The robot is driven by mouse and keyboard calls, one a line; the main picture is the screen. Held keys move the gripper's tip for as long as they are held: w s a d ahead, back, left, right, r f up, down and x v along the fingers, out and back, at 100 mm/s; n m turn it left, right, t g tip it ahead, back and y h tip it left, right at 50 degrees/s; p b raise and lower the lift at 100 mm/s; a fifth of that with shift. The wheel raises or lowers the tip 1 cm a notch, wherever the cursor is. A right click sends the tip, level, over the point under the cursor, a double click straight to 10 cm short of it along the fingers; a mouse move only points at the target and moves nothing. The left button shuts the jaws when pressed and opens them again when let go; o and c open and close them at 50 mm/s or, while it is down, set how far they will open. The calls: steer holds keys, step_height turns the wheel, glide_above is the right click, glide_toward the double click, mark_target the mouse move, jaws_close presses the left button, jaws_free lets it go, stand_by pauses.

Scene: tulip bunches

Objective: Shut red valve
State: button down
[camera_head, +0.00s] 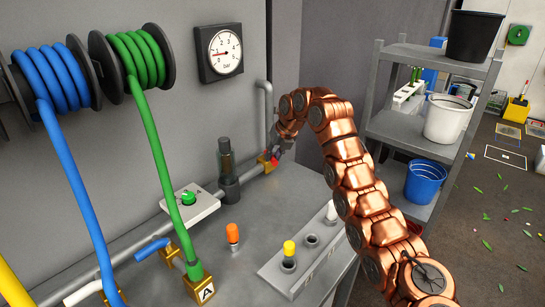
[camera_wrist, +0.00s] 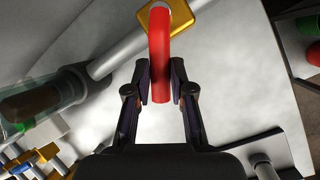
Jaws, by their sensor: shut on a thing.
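The red valve is a red lever handle (camera_wrist: 161,50) on a brass body (camera_wrist: 183,20) in the grey pipe. In the wrist view the lever runs straight down from the brass body, at an angle to the pipe. My gripper (camera_wrist: 161,78) has one finger on each side of the lever and is shut on its lower part. In the head view the brass body (camera_head: 264,164) sits below the vertical pipe, with a bit of the red lever (camera_head: 274,161) beside it. My gripper (camera_head: 281,146) is there, partly hidden by my arm.
A pressure gauge (camera_head: 219,52) hangs above, with its needle near the low end. A clear filter (camera_head: 225,160) and a green knob (camera_head: 188,198) are left of the valve. Blue (camera_head: 50,80) and green hose reels (camera_head: 138,62) are farther left. A shelf with buckets (camera_head: 448,118) stands right.

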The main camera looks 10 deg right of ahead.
stand_by(0.3)
steer(key=c, duration=1)
jaws_free()
steer(key=v, duration=1.2)
